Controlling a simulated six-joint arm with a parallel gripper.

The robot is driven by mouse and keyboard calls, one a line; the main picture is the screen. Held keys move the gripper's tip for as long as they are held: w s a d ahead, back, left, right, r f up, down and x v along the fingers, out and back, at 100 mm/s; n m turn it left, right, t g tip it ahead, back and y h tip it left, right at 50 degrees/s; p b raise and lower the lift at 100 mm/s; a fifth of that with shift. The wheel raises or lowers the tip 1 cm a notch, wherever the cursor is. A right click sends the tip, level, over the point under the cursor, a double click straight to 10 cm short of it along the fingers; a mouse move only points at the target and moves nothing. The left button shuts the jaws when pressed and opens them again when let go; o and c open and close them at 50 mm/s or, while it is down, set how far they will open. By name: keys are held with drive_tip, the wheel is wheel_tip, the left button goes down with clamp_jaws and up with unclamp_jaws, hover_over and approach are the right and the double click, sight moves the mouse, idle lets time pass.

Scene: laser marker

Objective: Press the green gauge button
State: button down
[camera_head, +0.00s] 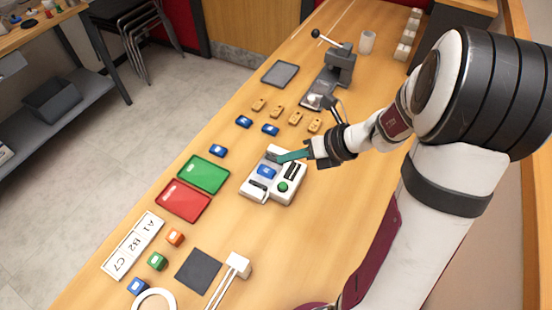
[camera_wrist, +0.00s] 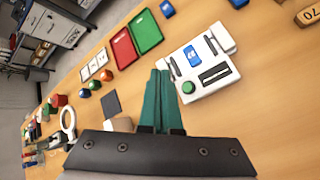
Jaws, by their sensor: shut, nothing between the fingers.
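The white gauge device (camera_head: 256,190) stands on the wooden bench near the middle. Its round green button (camera_head: 283,187) is on the near right part of its top. A blue block (camera_head: 266,171) sits in the device. My gripper (camera_head: 280,159) has teal fingers, shut and empty, above the back edge of the device. In the wrist view, my gripper (camera_wrist: 159,73) points up the picture, and the green button (camera_wrist: 188,88) lies just right of the fingertips. The fingers look apart from the button. The blue block also shows in the wrist view (camera_wrist: 191,55).
A green tray (camera_head: 204,174) and a red tray (camera_head: 183,200) lie left of the device. Blue and wooden blocks lie behind it. A press (camera_head: 338,70) stands at the back.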

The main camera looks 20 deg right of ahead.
sight(283, 186)
drive_tip(key=shift+f, duration=4.4)
drive_tip(key=shift+f, duration=0.4)
